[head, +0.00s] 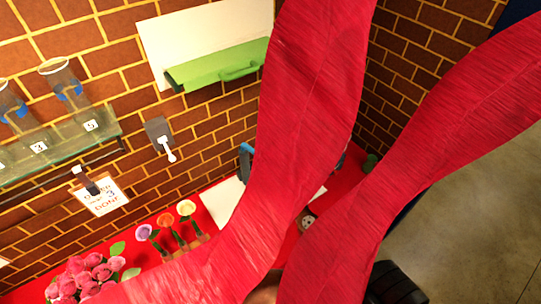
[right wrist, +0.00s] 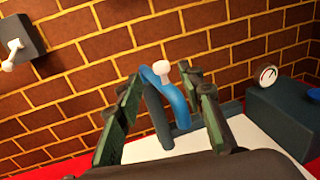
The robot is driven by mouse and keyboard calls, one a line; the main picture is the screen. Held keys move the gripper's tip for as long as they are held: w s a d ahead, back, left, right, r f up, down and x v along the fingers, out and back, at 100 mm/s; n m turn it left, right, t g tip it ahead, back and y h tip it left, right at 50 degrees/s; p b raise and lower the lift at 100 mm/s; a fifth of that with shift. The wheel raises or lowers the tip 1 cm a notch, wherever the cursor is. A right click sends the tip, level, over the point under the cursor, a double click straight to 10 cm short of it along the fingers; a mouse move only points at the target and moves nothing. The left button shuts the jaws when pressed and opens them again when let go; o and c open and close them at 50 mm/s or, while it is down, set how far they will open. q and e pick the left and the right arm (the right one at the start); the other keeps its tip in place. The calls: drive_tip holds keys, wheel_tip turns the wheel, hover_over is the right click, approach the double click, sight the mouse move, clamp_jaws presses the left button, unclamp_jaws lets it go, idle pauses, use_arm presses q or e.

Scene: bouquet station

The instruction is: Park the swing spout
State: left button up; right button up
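The swing spout (right wrist: 178,100) is a blue curved tube with a white knob (right wrist: 162,68), beside a dark upright post (right wrist: 156,117). In the right wrist view it stands between the two fingers of my right gripper (right wrist: 165,84). The fingers are spread wide, one on each side; I cannot tell whether either touches it. In the head view only a small blue part of the spout (head: 247,148) shows at the edge of my red arm, which hides the rest. My left gripper is not seen in either view.
A dark box with a white gauge (right wrist: 267,76) stands right of the spout. A wall switch with a white lever (head: 166,147) is on the brick wall. Flower holders (head: 167,222) and pink roses (head: 86,276) stand on the red table. A glass shelf (head: 62,165) is at left.

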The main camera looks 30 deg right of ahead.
sight(270, 158)
drive_tip(key=w, duration=0.5)
drive_tip(key=w+d, duration=0.1)
drive_tip(key=w, duration=0.1)
drive_tip(key=shift+w+p, duration=0.2)
drive_tip(key=shift+p, duration=0.15)
drive_tip(key=shift+c, duration=0.4)
clamp_jaws()
